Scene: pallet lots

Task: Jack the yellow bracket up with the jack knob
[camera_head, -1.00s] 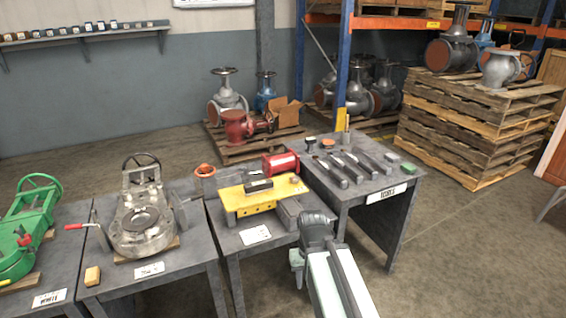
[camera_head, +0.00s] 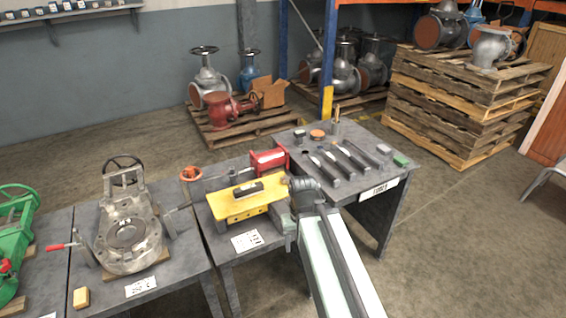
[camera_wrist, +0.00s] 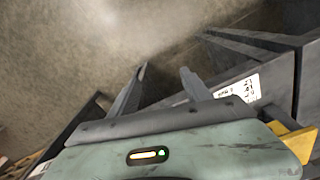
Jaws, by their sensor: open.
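The yellow bracket (camera_head: 228,209) lies on the middle grey table in the head view, with a small black block (camera_head: 248,189) on top. Its right end is partly hidden by my arm. A small orange knob (camera_head: 259,173) shows near its back edge; I cannot tell if this is the jack knob. In the wrist view my gripper (camera_wrist: 165,70) is open and empty, its two fingers apart over the floor beside the tables. A yellow piece (camera_wrist: 297,143), probably the bracket, shows at the lower right. In the head view my fingers are hidden.
The right table (camera_head: 365,212) holds several dark tools. A grey valve body (camera_head: 129,232) stands on the left table. Open floor lies front right.

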